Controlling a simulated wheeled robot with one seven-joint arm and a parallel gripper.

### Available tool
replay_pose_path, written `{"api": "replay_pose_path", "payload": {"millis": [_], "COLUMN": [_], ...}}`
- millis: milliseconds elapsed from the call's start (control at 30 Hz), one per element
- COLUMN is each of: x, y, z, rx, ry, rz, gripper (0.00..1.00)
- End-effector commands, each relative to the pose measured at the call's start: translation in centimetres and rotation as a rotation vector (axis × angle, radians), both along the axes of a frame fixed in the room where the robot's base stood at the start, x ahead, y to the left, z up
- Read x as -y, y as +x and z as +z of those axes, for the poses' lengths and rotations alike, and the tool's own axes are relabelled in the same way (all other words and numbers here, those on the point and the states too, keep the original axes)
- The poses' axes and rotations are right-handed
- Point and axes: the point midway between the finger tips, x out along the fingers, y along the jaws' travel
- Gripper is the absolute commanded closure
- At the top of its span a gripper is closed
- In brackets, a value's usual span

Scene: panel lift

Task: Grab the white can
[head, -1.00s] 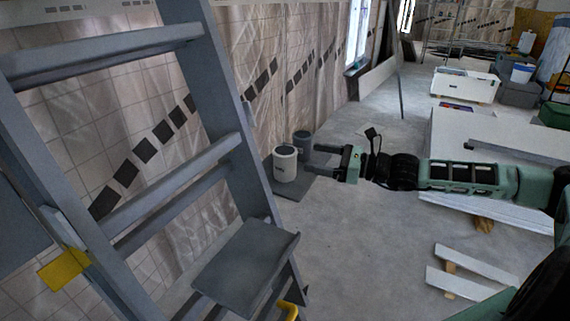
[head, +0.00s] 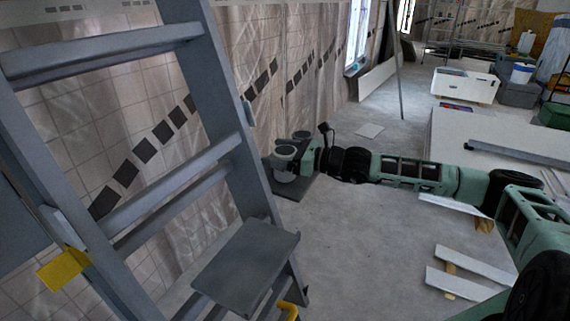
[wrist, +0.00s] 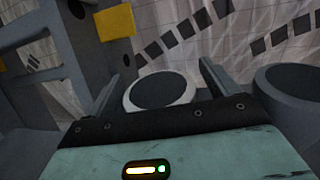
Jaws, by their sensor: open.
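The white can (head: 284,154) stands by the tiled wall, behind the ladder's right leg in the head view, partly hidden by my gripper. In the wrist view, the white can (wrist: 160,91) shows its pale rim and dark top between my two fingers. My gripper (wrist: 160,85) is open, with one finger on each side of the can. Contact with the can cannot be told. In the head view, my gripper (head: 292,160) reaches in from the right at the can.
A grey can (head: 301,136) stands just behind the white one; it also shows at the right in the wrist view (wrist: 292,90). A grey stepladder (head: 232,130) stands close on the left.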

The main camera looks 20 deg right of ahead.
Motion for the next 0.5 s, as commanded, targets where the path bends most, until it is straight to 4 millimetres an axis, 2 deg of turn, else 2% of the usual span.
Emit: {"api": "replay_pose_path", "payload": {"millis": [100,133,300,333,500], "x": [0.01,0.02,0.02,0.02,0.02], "y": [-0.02,-0.03,-0.04,-0.04,-0.04], "z": [0.00,0.00,0.00,0.00,0.07], "rx": [0.000,0.000,0.000,0.000,0.001], "ry": [0.000,0.000,0.000,0.000,0.000], "rz": [0.000,0.000,0.000,0.000,0.001], "gripper": [0.13,0.19,0.66,0.69,0.69]}}
